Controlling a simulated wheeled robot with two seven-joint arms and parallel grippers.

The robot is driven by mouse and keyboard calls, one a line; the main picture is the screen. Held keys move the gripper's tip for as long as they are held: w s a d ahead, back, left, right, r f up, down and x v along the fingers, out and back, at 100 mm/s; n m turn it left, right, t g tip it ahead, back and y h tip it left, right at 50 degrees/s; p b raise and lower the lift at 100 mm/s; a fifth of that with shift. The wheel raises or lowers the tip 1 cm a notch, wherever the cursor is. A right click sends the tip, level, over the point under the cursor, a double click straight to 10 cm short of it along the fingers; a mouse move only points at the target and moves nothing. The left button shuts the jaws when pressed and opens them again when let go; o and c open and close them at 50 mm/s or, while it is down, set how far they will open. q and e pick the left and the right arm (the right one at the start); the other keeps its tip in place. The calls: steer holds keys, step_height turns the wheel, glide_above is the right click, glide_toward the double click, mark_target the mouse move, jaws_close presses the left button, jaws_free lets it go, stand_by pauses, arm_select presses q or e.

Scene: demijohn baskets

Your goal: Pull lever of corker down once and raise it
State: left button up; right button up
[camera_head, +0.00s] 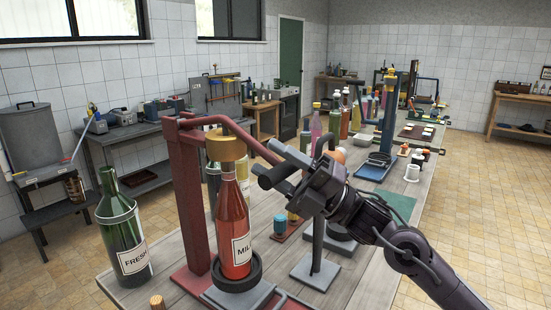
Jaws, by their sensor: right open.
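The corker (188,200) is a dark red metal frame at the near left of the table. Its lever (240,133) runs from the top of the frame toward the right and slopes down to my right gripper. A brass-coloured head (226,146) sits over the neck of a red bottle (232,215) with a white label. The bottle stands upright on a round dark base. My right gripper (284,167) is open at the lever's far end and overlaps it in the picture. I cannot tell whether it touches the lever. My left gripper is not in view.
A green bottle (123,236) stands left of the corker, and a cork (157,302) is at the near edge. Behind my right gripper are several bottles, a blue stand (375,170) and a white mug (412,172). A side bench (150,128) stands along the left wall.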

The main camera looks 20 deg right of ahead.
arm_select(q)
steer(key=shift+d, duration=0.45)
arm_select(e)
jaws_close()
